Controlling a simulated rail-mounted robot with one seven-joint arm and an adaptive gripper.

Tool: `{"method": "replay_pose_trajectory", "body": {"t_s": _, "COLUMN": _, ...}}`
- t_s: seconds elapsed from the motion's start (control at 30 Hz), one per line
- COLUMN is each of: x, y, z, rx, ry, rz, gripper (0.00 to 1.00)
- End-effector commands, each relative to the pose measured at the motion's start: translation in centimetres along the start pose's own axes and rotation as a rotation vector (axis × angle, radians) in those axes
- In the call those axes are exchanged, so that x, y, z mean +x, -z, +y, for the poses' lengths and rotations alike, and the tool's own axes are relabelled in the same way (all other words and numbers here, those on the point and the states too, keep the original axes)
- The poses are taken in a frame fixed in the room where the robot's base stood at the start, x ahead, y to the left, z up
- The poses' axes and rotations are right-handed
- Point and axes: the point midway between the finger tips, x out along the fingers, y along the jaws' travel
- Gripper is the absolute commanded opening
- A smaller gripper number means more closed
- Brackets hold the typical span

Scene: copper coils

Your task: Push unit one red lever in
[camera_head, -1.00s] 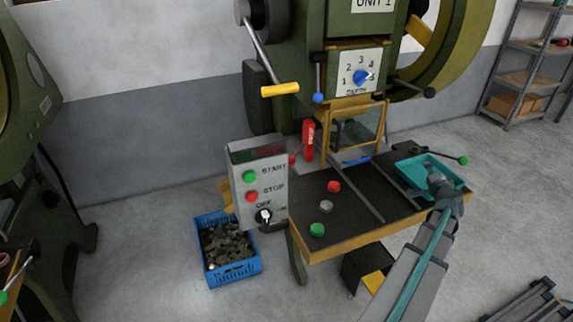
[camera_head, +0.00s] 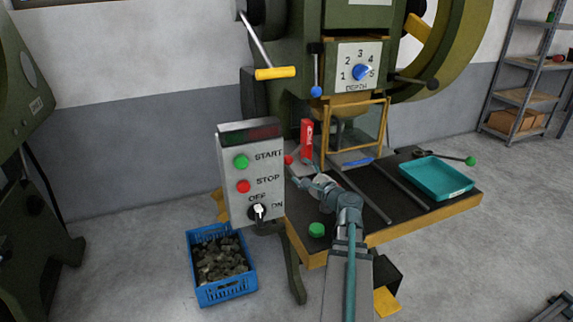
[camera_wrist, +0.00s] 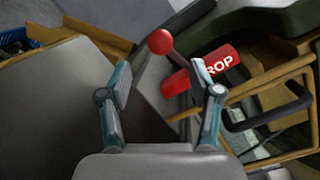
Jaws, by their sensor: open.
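The red lever, a short rod with a red ball knob (camera_head: 288,160), sticks out at the back left of the press table. In the wrist view its ball knob (camera_wrist: 160,41) is just beyond my fingertips and roughly centred between them. My gripper (camera_head: 305,177) is low over the left part of the table, close in front of the lever. In the wrist view my gripper (camera_wrist: 161,76) has its two fingers spread wide with nothing between them. I cannot tell whether a finger touches the rod.
A red block marked "PROP" (camera_head: 306,136) stands beside the lever, behind my right finger in the wrist view. The control box (camera_head: 232,170) stands left of the table. A teal tray (camera_head: 436,178) lies at the right. A yellow frame (camera_head: 356,132) guards the press opening.

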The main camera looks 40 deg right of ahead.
Motion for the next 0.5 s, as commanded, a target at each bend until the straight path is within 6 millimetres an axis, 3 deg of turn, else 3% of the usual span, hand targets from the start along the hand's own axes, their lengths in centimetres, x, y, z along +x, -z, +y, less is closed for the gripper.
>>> {"method": "replay_pose_trajectory", "body": {"t_s": 0.3, "x": 5.7, "y": 0.2, "z": -0.1, "rx": -0.002, "ry": -0.001, "rz": 0.000, "gripper": 0.64}}
{"method": "replay_pose_trajectory", "body": {"t_s": 0.5, "x": 8.2, "y": 0.2, "z": -0.1, "rx": -0.003, "ry": 0.000, "rz": 0.001, "gripper": 0.64}}
